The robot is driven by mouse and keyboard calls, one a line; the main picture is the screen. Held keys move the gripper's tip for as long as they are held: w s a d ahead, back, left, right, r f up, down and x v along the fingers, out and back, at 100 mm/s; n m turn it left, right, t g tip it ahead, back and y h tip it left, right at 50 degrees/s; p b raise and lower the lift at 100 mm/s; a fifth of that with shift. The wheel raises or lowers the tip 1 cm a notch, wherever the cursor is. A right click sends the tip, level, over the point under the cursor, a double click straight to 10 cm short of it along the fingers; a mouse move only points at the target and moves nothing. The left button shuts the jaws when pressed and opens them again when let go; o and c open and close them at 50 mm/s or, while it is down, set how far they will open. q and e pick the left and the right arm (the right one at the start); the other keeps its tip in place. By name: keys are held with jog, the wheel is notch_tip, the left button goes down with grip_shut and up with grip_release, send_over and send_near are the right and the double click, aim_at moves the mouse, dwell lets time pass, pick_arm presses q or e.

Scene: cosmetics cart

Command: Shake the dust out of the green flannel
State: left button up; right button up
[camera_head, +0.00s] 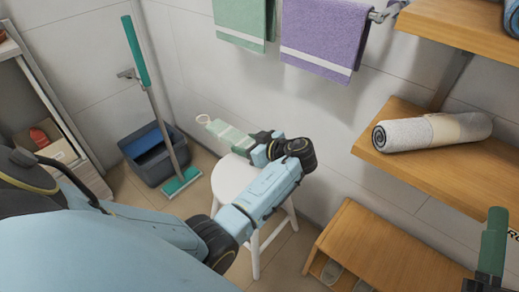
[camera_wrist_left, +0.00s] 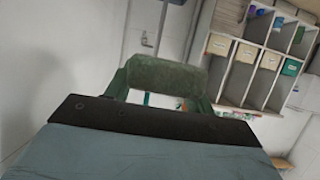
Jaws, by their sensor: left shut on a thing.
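The green flannel (camera_head: 226,132) is pale green with a whitish band and a white loop at its far end. It sticks out to the left from my left gripper (camera_head: 250,143), which is shut on its near end above a white stool. In the left wrist view the flannel (camera_wrist_left: 165,76) shows as a darker green fold between the fingers; the rest of it is hidden there. A green finger with a dark base, seemingly part of my right gripper (camera_head: 492,245), shows at the lower right edge. Its opening cannot be made out.
The white stool (camera_head: 235,180) stands under the left gripper. Green (camera_head: 243,18) and purple (camera_head: 325,38) towels hang on the wall. Wooden shelves, one with a rolled towel (camera_head: 432,132), and a bench (camera_head: 385,255) are at right.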

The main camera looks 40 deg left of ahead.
pick_arm(q)
jog(key=d+b, duration=0.2)
jog(key=d, duration=0.5)
jog(key=a+p, duration=0.1)
jog(key=a, duration=0.6)
jog(key=d+b, duration=0.1)
jog(key=d, duration=0.6)
